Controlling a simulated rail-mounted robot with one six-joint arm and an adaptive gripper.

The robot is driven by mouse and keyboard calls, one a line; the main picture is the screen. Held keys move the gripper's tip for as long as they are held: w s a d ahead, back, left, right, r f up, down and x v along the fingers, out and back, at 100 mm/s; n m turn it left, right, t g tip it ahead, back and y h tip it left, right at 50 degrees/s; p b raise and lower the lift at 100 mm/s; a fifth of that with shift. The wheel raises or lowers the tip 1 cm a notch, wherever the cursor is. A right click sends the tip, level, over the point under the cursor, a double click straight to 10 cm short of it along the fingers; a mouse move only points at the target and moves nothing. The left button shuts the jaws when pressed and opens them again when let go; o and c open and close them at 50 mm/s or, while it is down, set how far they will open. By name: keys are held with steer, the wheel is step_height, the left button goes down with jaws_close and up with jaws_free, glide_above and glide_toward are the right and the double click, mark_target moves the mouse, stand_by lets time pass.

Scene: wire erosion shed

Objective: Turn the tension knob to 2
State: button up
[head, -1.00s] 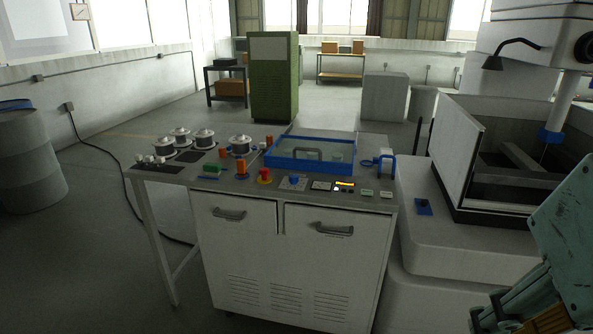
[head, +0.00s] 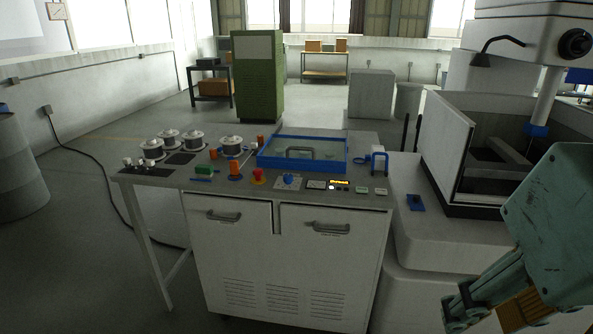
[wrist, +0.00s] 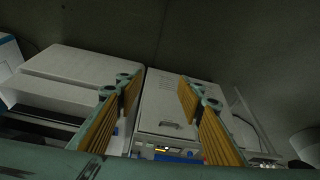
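The blue tension knob (head: 289,180) sits on a pale dial plate at the front of the cabinet top (head: 225,186), right of a red button (head: 258,175). The scale marks and the knob's setting are too small to read. My gripper (head: 468,308) is at the lower right of the head view, in front of and right of the cabinet, well apart from the knob. In the wrist view my gripper (wrist: 158,88) is open and empty, its orange-padded fingers wide apart. The knob cannot be made out there.
A lit display (head: 339,184) is right of the knob. A blue-rimmed tray (head: 304,165) lies behind it. An orange post (head: 236,169) and several wire spools stand to the left. The erosion machine's tank (head: 445,145) stands right of the cabinet.

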steer(key=w+a+r+n+p, duration=0.15)
steer(key=w+r, duration=0.25)
steer(key=w, duration=0.5)
steer(key=w+a+r+n+p, duration=0.1)
steer(key=w+a+r+p, duration=0.25)
steer(key=w, duration=0.65)
steer(key=n+y+p, duration=0.3)
steer(key=n+p, duration=0.2)
steer(key=p, duration=0.7)
glide_above(289, 176)
steer(key=s+d, duration=0.3)
steer(key=s, duration=0.1)
step_height(289, 176, down, 16)
steer(key=f, duration=0.1)
steer(key=shift+d+r, duration=0.1)
steer(key=shift+r, duration=0.15)
steer(key=shift+f, duration=0.15)
steer(key=shift+s+x, duration=0.15)
steer(key=shift+x, duration=3.2)
steer(key=shift+s+x, duration=0.15)
steer(key=shift+x, duration=3.25)
steer(key=shift+d+f, duration=0.1)
steer(key=shift+f, duration=0.05)
